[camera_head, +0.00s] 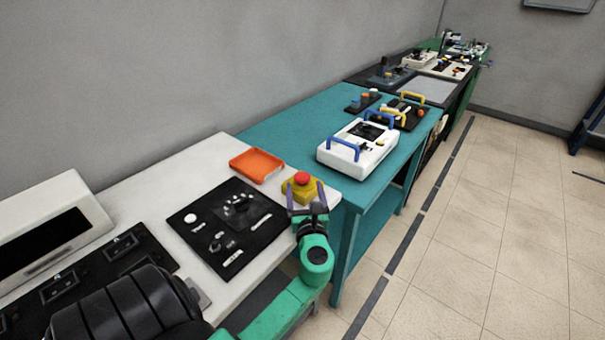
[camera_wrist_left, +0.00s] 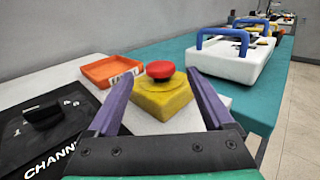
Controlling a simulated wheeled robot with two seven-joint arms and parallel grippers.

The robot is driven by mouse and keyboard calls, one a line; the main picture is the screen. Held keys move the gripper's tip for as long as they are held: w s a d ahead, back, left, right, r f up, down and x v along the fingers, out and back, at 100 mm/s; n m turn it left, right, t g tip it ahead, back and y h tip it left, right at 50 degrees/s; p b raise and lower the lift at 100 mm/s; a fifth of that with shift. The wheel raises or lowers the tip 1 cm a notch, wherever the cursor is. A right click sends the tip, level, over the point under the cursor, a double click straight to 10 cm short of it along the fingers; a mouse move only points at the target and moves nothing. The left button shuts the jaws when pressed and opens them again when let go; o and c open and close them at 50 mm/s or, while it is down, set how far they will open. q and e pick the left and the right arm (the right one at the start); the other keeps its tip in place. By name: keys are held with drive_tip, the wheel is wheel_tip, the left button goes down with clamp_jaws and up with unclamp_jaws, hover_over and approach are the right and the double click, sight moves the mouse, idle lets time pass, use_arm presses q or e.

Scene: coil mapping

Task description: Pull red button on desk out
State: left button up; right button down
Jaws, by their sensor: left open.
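The red button (camera_head: 302,178) is a round cap on a yellow block (camera_head: 299,193) near the right end of the white desk. It also shows in the left wrist view (camera_wrist_left: 160,69), above its yellow base (camera_wrist_left: 163,98). My left gripper (camera_head: 305,191) is at the desk's front right edge, close to the block. Its two purple fingers are spread open and empty. In the left wrist view the red cap and the block appear between the fingers (camera_wrist_left: 160,78). I cannot tell whether the fingers touch the block. My right gripper is not in view.
An orange tray (camera_head: 257,167) lies behind the button. A black panel (camera_head: 226,226) with small parts lies left of it on the white desk (camera_head: 190,166). A teal table (camera_head: 283,133) with a white blue-handled box (camera_head: 357,148) adjoins on the right.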

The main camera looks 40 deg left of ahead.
sight(303, 182)
use_arm(q)
drive_tip(key=x, duration=0.6)
drive_tip(key=shift+s+f, duration=0.1)
drive_tip(key=shift+f, duration=0.2)
drive_tip(key=shift+r, duration=0.1)
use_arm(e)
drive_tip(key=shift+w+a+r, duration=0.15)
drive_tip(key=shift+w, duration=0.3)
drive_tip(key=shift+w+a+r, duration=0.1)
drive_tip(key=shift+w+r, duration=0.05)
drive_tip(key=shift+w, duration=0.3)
